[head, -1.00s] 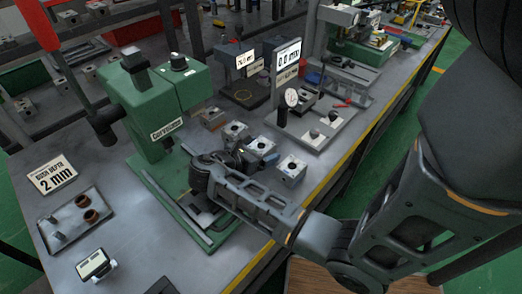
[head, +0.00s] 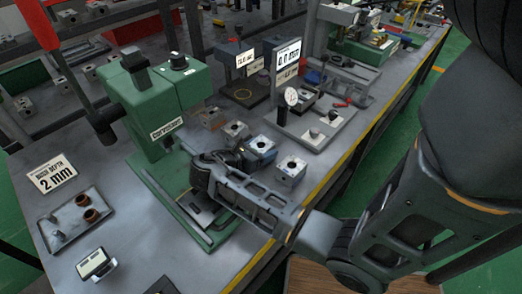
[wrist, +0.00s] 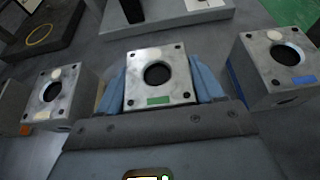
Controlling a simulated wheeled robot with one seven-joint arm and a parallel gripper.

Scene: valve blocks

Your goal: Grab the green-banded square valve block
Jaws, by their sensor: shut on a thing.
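The green-banded square valve block (wrist: 157,80) is a grey metal block with a round dark bore, corner holes and a green mark on its near top edge. In the wrist view it sits between the two blue fingers of my gripper (wrist: 160,86), one on each side and shut on it. In the head view the block (head: 262,145) is in the row on the bench, with my gripper (head: 256,152) at it. The finger contact is partly hidden there. I cannot tell whether the block is off the bench.
A green press (head: 160,95) stands left of my arm. A dial gauge stand (head: 315,130) is behind. A tray with bushes (head: 75,218) lies at the front left.

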